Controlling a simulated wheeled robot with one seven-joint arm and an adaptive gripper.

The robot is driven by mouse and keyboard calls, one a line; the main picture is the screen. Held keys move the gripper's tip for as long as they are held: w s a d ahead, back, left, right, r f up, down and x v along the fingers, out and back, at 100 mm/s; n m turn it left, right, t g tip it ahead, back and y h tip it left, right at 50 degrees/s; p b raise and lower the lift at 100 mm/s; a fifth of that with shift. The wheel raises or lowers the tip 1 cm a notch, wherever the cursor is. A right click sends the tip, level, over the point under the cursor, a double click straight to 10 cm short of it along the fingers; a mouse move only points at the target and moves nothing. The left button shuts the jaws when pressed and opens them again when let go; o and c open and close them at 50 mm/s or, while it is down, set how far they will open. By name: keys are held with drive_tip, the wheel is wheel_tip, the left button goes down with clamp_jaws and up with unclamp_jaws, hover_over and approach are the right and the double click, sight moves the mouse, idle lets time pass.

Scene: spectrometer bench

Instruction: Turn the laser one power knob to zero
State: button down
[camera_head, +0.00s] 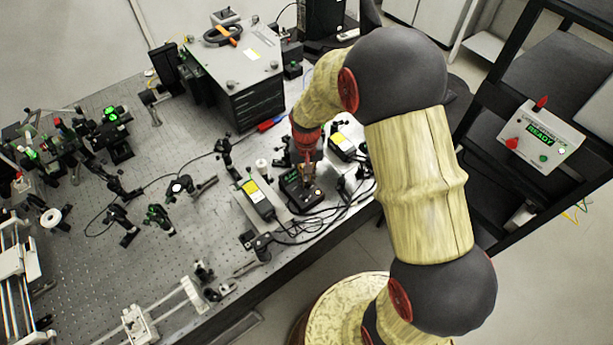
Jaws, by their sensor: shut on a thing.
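A small black control box (297,203) sits on the optical table, near its right edge. My gripper (309,184) points down onto the top of this box and is shut on a small knob there. The knob itself is mostly hidden by the fingers, and I cannot read its setting. A black laser module with a yellow label (250,187) lies just left of the box. A second module with a yellow label (341,141) lies behind and to the right.
Black cables (318,222) run around the box's front and right side. The perforated optical table (150,262) holds several posts and mounts at left. A dark cabinet (252,103) stands behind. A white panel reading READY (541,133) is on a black rack at right.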

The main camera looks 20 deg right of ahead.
sight(306, 180)
drive_tip(key=shift+n, duration=1.9)
drive_tip(key=c, duration=2.1)
unclamp_jaws()
drive_tip(key=shift+o, duration=0.2)
drive_tip(key=shift+r, duration=0.1)
wheel_tip(306, 180, up, 12)
